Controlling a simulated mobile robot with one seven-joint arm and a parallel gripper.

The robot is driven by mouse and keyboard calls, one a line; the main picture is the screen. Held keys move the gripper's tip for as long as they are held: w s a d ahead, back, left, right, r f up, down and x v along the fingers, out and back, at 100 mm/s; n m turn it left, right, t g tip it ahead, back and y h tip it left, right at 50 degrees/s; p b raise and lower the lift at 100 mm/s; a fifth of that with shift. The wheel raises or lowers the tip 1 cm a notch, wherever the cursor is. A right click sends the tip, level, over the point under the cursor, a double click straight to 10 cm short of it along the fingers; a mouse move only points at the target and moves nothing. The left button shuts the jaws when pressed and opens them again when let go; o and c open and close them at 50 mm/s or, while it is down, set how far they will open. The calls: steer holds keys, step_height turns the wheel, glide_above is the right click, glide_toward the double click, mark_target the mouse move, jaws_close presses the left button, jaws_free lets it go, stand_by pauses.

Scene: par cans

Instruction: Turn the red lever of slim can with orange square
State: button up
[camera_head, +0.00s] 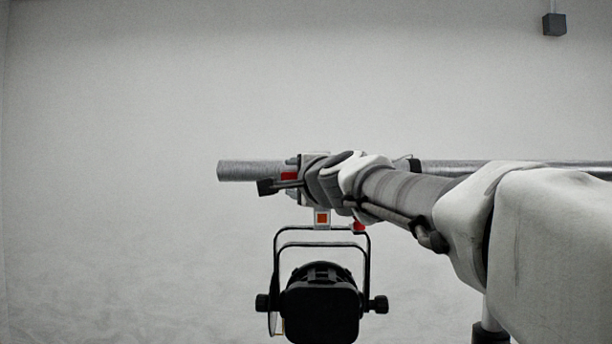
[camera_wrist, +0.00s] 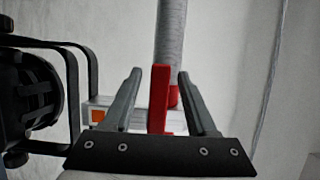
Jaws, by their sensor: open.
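The slim black can (camera_head: 320,304) hangs in its black yoke below a horizontal grey pipe, with a small orange square (camera_head: 322,219) on its pale clamp. In the wrist view the can's body (camera_wrist: 25,95) is at the left edge and the orange square (camera_wrist: 97,115) is left of my gripper. My gripper (camera_wrist: 160,73) is open, with one finger on each side of the upright red lever (camera_wrist: 159,95). I see a gap between the lever and each finger. In the head view my arm hides much of the clamp, and my gripper's fingers are hard to make out.
The grey pipe (camera_head: 240,171) runs across to the right behind my arm and also shows in the wrist view (camera_wrist: 171,40). A red cylindrical part (camera_wrist: 174,96) is just behind the lever. A small dark box (camera_head: 554,24) is high at the right. The left side is clear.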

steer(key=shift+w+a, duration=0.1)
steer(key=shift+w, duration=0.05)
jaws_close()
stand_by(1.4)
